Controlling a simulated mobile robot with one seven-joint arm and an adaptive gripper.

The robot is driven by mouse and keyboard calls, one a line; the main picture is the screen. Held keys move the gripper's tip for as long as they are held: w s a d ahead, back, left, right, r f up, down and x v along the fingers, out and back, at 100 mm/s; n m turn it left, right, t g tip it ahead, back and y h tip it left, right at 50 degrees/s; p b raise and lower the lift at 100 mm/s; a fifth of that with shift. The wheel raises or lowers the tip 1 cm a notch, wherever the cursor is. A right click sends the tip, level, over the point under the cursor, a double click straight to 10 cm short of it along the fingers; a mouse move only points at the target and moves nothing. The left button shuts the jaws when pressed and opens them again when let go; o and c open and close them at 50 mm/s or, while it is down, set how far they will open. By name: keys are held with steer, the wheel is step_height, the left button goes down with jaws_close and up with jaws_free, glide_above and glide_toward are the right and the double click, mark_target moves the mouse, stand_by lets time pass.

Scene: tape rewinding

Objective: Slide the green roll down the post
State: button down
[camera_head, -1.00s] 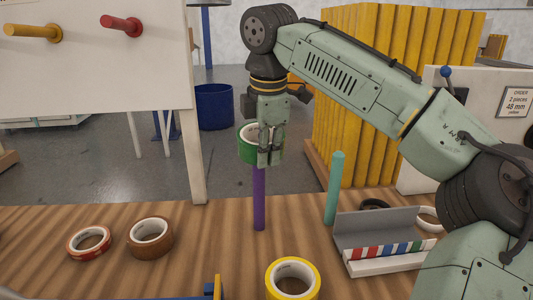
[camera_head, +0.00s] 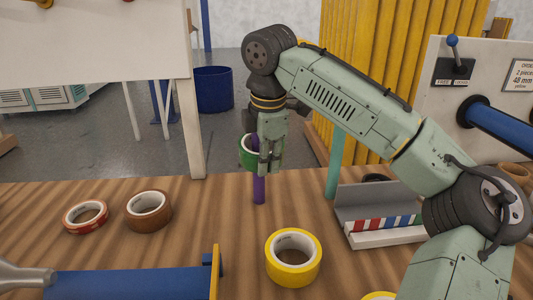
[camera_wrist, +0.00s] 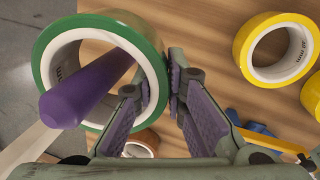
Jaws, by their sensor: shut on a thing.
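The green roll (camera_head: 245,151), with a white core, is around the top part of the purple post (camera_head: 259,190), which stands upright on the wooden table. The post's rounded tip shows through the roll's hole. My gripper (camera_head: 268,166) is shut on the roll's wall, on its right side. In the wrist view the green roll (camera_wrist: 142,33) surrounds the purple post (camera_wrist: 85,92), and its tip points toward the camera. The fingers of my gripper (camera_wrist: 160,92) sit on either side of the roll's wall. Lower post shows bare beneath the roll.
A yellow roll (camera_head: 293,257) lies in front of the post. Brown (camera_head: 148,211) and red (camera_head: 86,217) rolls lie left. A teal post (camera_head: 334,165) and a grey tray (camera_head: 375,206) stand right. A blue bar (camera_head: 130,284) is at the front left.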

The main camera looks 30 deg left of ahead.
steer(key=shift+f, duration=0.4)
steer(key=c, duration=1.6)
jaws_free()
steer(key=shift+o, duration=0.2)
step_height(320, 180, up, 12)
steer(key=s+d, duration=0.1)
steer(key=shift+s+d, duration=0.2)
steer(key=shift+s, duration=0.2)
steer(key=shift+f, duration=0.1)
